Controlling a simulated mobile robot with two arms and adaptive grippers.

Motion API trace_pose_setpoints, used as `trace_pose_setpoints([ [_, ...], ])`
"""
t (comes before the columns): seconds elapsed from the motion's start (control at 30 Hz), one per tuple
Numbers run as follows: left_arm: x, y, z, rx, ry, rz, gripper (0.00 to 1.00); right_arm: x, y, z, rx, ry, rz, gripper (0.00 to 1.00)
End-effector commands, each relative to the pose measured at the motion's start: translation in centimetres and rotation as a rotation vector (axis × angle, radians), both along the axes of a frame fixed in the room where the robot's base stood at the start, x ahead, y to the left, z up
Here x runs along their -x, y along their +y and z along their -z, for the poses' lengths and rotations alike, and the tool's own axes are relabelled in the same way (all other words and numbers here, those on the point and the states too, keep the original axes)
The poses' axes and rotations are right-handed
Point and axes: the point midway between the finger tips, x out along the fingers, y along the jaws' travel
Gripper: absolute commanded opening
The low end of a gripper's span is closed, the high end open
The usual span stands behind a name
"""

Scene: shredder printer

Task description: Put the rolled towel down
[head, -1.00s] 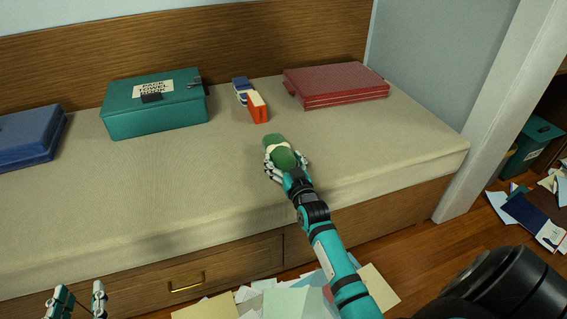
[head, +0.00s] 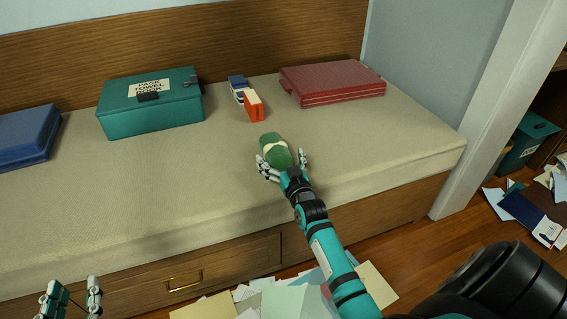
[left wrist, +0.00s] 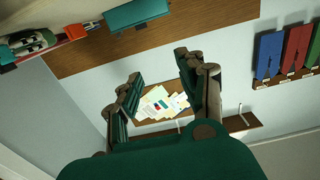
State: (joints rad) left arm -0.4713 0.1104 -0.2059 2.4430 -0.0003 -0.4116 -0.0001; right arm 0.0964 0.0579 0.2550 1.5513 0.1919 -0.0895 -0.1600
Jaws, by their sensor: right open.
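The rolled towel (head: 275,150) is green with a pale band. It lies on the beige mattress (head: 350,150), short of the orange and blue boxes. My right gripper (head: 282,162) is open, its fingers spread to either side of the towel's near end. Whether any finger still touches the towel I cannot tell. My left gripper (head: 72,296) is low at the left edge of the head view, in front of the bed drawer. It also shows in the left wrist view (left wrist: 160,85), with its fingers apart and nothing between them.
On the mattress stand a teal box (head: 150,110), a red case (head: 332,83), an orange box (head: 254,106) and a blue case (head: 25,135). Papers (head: 280,300) litter the floor before the bed. A white post (head: 490,110) rises at right. The mattress front is clear.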

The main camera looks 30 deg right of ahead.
Motion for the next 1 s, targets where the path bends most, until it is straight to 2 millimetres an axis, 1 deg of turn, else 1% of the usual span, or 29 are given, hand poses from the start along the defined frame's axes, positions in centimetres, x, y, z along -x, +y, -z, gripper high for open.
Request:
trace_pose_setpoints([
  [0.07, 0.0, 0.0, 0.1, -0.003, 0.015, -0.001, 0.4, 0.2, 0.0, -0.2, 0.0, 0.0, 0.0, 1.0],
  [0.17, 0.3, 0.4, 1.6, -0.024, 0.093, -0.007, 0.4, 1.1, 0.3, -0.2, 0.0, 0.002, 0.0, 1.0],
  [0.37, 1.6, 1.3, 5.2, -0.077, 0.308, -0.021, 0.4, 4.4, 1.1, -0.3, -0.001, 0.003, 0.0, 1.0],
  [0.5, 3.3, 2.1, 7.8, -0.115, 0.47, -0.032, 0.4, 7.0, 1.8, -0.2, -0.001, 0.004, 0.0, 1.0],
  [0.6, 4.6, 2.7, 9.2, -0.138, 0.569, -0.039, 0.4, 8.7, 2.1, -0.3, 0.0, 0.002, 0.0, 1.0],
  [0.7, 5.7, 3.1, 10.3, -0.156, 0.646, -0.044, 0.4, 10.1, 2.5, -0.2, -0.001, 0.003, 0.0, 1.0],
  [0.87, 6.8, 3.6, 11.3, -0.172, 0.721, -0.049, 0.4, 11.4, 2.9, -0.2, -0.001, 0.001, -0.001, 1.0],
  [0.93, 7.0, 3.6, 11.5, -0.174, 0.733, -0.05, 0.4, 11.7, 3.5, -0.2, -0.001, 0.018, -0.016, 1.0],
  [1.0, 7.1, 3.7, 11.6, -0.176, 0.739, -0.05, 0.4, 12.0, 4.9, -0.2, -0.002, 0.065, -0.054, 1.0],
])
